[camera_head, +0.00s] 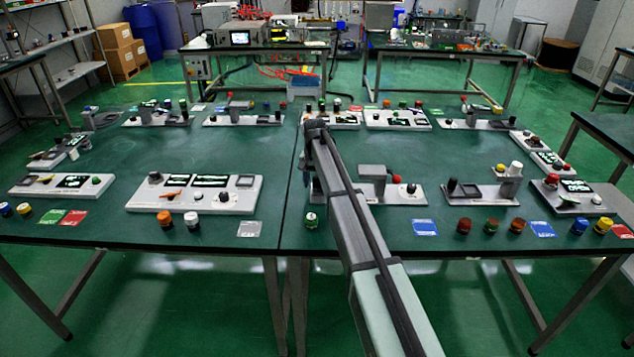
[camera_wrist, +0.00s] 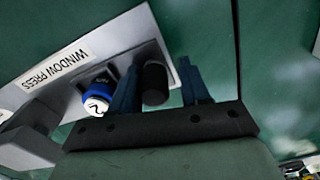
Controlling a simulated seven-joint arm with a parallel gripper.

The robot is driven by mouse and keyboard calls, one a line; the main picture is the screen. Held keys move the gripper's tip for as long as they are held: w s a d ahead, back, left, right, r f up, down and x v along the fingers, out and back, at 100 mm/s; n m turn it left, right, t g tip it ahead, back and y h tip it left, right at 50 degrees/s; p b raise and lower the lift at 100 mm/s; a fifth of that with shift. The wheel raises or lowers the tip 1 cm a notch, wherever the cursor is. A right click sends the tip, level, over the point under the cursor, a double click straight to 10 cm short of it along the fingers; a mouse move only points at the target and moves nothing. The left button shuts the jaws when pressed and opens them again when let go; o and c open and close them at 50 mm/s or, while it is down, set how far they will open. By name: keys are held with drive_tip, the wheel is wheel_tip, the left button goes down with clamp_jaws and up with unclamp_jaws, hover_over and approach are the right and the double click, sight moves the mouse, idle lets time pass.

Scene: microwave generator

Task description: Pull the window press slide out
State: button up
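The window press panel (camera_wrist: 110,40) is a pale plate with a "WINDOW PRESS" label (camera_wrist: 55,70), seen tilted in the wrist view. A black cylindrical knob (camera_wrist: 155,84) stands on its grey strip, between the two dark blue fingers of my gripper (camera_wrist: 160,70). The fingers are apart. The left finger is close to the knob and a gap shows on the right; contact cannot be told. A blue and white knob marked 2 (camera_wrist: 98,103) is just left of the left finger. A grey block (camera_wrist: 32,122) is farther left. In the head view my arm hides most of the gripper.
In the head view, a panel with a grey raised block (camera_head: 378,172) stands right of my arm. Another panel (camera_head: 195,193) stands to the left. Loose buttons and coloured cards line the front edge. The green table (camera_head: 215,155) is clear in its middle left.

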drive_tip(key=shift+o, duration=1.2)
drive_tip(key=shift+s, duration=0.1)
drive_tip(key=shift+d+r, duration=0.1)
wheel_tip(320, 180, up, 14)
drive_tip(key=shift+f, duration=0.2)
